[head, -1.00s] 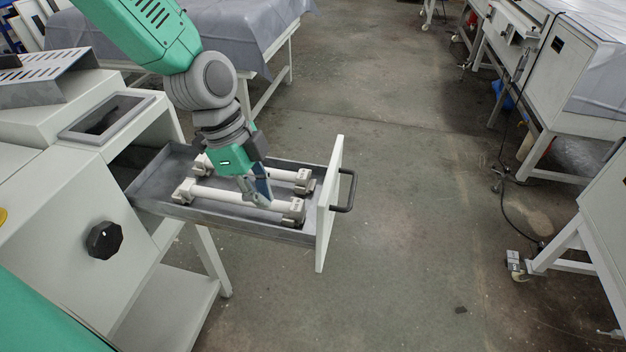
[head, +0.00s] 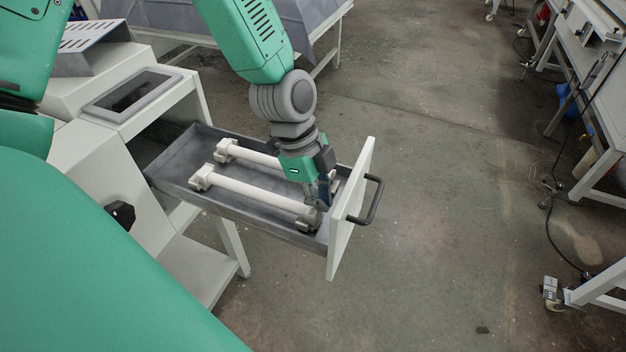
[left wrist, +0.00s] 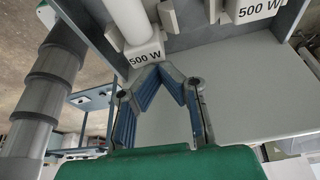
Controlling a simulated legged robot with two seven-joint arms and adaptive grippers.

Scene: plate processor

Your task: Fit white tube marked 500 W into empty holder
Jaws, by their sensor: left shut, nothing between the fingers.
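Two white tubes lie side by side in the open grey drawer (head: 165,176). The front tube (head: 250,192) shows most of its length; the rear tube (head: 255,156) is partly hidden by my left arm. My left gripper (head: 322,204) points down at the drawer's front-panel end, beside the front tube's right end. In the left wrist view its fingers (left wrist: 158,68) meet at the tips, empty, just below a white end block (left wrist: 145,52) marked 500 W on a tube (left wrist: 128,20). A second block (left wrist: 255,10) is also marked 500 W. I cannot make out an empty holder. My right gripper is out of view.
The drawer's white front panel (head: 350,215) carries a dark handle (head: 375,200). The white machine (head: 105,165) stands left, with a black knob (head: 121,214). Open floor (head: 430,230) lies right of the drawer.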

